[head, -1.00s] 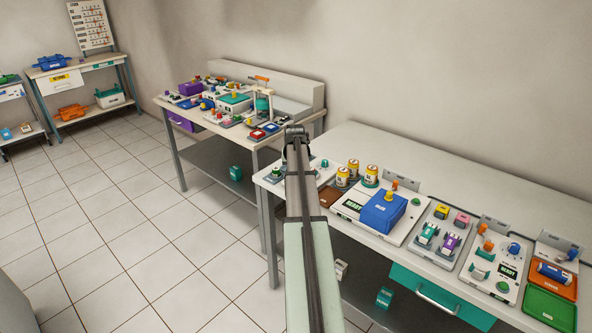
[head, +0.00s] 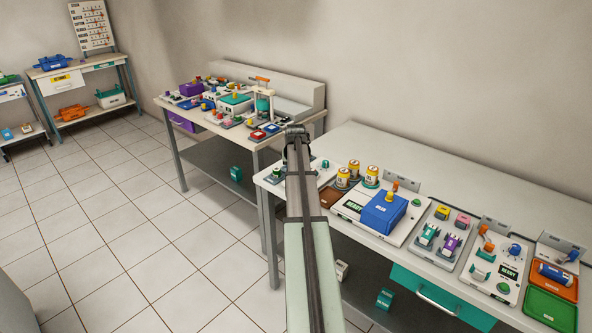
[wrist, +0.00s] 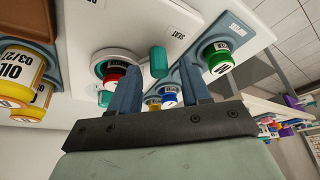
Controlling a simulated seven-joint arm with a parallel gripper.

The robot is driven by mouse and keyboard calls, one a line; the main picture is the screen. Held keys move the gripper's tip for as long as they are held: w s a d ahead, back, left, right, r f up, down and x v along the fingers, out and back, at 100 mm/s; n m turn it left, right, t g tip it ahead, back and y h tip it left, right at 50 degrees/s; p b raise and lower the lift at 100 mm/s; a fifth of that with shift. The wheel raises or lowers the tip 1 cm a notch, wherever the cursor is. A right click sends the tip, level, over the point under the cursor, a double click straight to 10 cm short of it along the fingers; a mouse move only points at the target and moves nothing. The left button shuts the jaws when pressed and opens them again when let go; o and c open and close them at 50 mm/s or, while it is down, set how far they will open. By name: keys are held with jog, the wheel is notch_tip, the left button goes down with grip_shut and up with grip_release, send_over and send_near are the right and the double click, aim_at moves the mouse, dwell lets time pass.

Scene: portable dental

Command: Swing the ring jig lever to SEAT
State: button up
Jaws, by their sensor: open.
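In the wrist view, a white plate (wrist: 140,27) is printed with SEAT. A teal upright knob (wrist: 158,62), apparently the jig's lever, stands just below that word. A red part (wrist: 113,71) sits in a pale ring to its left. My gripper (wrist: 159,78) is open, with its two blue fingers to either side of the knob in the picture. I cannot tell whether they touch it or how far away it is. In the head view my arm covers the gripper and part of the bench's left end.
In the wrist view, oil jars (wrist: 17,82) stand left and a green-capped jar (wrist: 216,60) stands close to the right finger. Blue and yellow items (wrist: 169,98) show between the fingers. In the head view, a blue box (head: 384,212) and other fixtures crowd the right bench (head: 470,185).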

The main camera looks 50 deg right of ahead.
jog(key=v, duration=1.3)
jog(key=shift+r, duration=0.15)
jog(key=shift+s+a, duration=0.1)
jog(key=s+a+f+n+g+y, duration=0.1)
jog(key=s+a+f, duration=0.2)
jog(key=a+f, duration=0.85)
jog(key=s+a+f+n+g+y, duration=0.1)
jog(key=s+a+f+n, duration=0.15)
jog(key=a+f, duration=0.85)
jog(key=s+a+f+n+g+y, duration=0.1)
jog(key=s+a+f, duration=0.2)
jog(key=a+f, duration=0.8)
jog(key=s+a+f+n+g, duration=0.5)
jog(key=s+a+f+g, duration=0.1)
jog(key=s+a+f, duration=1.7)
jog(key=s, duration=0.3)
jog(key=shift+a+n+g, duration=0.15)
jog(key=shift+n+g, duration=0.15)
jog(key=shift+n, duration=0.05)
